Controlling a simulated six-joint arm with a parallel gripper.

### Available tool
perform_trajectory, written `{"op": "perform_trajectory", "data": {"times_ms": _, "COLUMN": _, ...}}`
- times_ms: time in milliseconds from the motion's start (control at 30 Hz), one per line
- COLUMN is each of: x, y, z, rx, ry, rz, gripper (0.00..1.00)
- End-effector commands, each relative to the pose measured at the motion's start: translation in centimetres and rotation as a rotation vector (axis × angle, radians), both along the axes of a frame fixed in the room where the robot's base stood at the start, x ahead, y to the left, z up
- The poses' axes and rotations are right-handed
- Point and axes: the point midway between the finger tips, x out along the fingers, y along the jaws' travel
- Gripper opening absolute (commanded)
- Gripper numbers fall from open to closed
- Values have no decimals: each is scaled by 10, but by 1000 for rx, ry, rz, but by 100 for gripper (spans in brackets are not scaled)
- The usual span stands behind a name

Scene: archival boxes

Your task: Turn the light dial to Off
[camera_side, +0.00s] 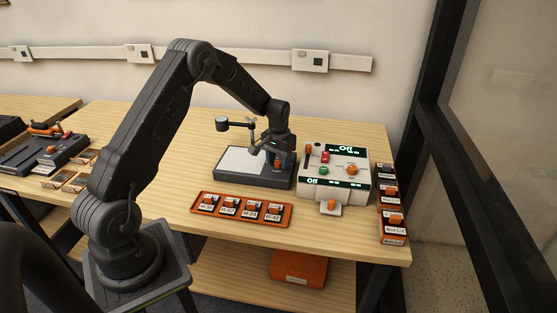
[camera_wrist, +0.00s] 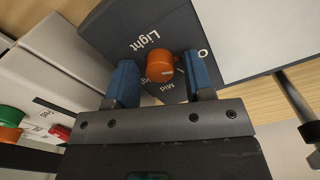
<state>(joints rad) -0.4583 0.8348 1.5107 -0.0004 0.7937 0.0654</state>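The orange light dial (camera_wrist: 160,64) sits on a dark panel (camera_wrist: 135,22) marked "Light" in the wrist view. "Mid" is printed below the dial, and an "O" shows to its right, with the rest of that word hidden by a finger. A pale mark on the dial lies on its lower side, toward "Mid". My gripper (camera_wrist: 162,76) is open, with one blue finger on each side of the dial and small gaps visible. In the side view my gripper (camera_side: 280,158) is low over the right end of the dark-based light stand (camera_side: 227,180) and hides the dial.
A white control box (camera_side: 356,186) with "Off" displays, knobs and buttons stands just right of my gripper. An orange tray (camera_side: 283,222) of labelled pieces lies in front. A lamp arm (camera_side: 236,124) rises close behind my gripper. Labelled boxes (camera_side: 392,222) line the right table edge.

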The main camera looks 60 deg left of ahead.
Motion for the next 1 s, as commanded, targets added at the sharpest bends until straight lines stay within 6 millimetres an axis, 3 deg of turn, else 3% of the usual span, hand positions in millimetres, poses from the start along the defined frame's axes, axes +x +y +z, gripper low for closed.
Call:
{"op": "perform_trajectory", "data": {"times_ms": 300, "x": 0, "y": 0, "z": 1, "rx": -1, "ry": 2, "rz": 0, "gripper": 55}}
{"op": "perform_trajectory", "data": {"times_ms": 433, "x": 0, "y": 0, "z": 11, "rx": 0, "ry": -1, "rz": 0, "gripper": 55}}
{"op": "perform_trajectory", "data": {"times_ms": 1000, "x": 0, "y": 0, "z": 122, "rx": 1, "ry": -2, "rz": 0, "gripper": 55}}
